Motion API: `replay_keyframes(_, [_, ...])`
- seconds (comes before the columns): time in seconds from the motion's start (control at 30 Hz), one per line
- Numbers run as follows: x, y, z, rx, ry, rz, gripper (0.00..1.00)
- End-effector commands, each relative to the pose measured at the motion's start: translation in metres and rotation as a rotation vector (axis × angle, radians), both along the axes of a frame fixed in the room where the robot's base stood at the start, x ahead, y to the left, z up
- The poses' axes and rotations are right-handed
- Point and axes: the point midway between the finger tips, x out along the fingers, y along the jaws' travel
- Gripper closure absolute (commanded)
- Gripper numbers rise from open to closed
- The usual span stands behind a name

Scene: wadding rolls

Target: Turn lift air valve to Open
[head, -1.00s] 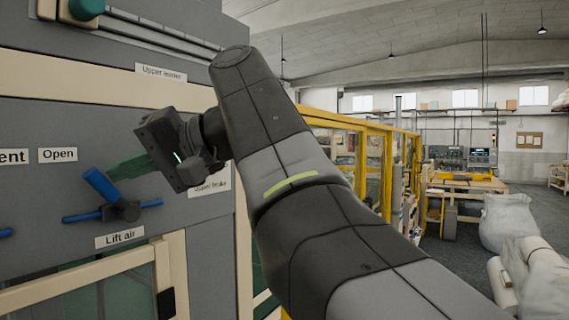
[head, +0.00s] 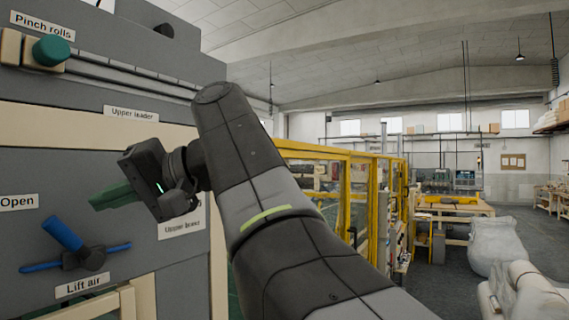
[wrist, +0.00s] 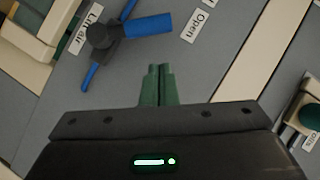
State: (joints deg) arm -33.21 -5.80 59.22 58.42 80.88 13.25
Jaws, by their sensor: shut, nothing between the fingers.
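The lift air valve (head: 84,257) is on the grey panel at the lower left in the head view, with a thick blue handle (head: 62,233) tilted up and left toward the "Open" label (head: 18,201). Thin blue pipes run out on both sides, and the "Lift air" label (head: 83,285) is below. In the wrist view the blue handle (wrist: 148,24) points right toward the "Open" label (wrist: 196,25). My gripper (head: 98,200) has green fingers, shut and empty, above and right of the handle. The fingertips (wrist: 160,68) are apart from the valve in the wrist view.
An "Upper leader" label (head: 131,113) and a green knob (head: 52,50) near "Pinch rolls" are higher on the panel. A yellow guard frame (head: 345,190) stands behind my arm. Open floor, a workbench (head: 455,208) and wrapped sacks (head: 495,245) are at right.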

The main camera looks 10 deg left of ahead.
Motion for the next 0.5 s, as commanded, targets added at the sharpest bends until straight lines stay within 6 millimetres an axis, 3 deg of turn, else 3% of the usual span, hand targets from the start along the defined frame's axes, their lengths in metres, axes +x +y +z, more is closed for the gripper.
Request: replay_keyframes(0.5, [0.006, -0.061, 0.023, 0.001, -0.001, -0.005, 1.00])
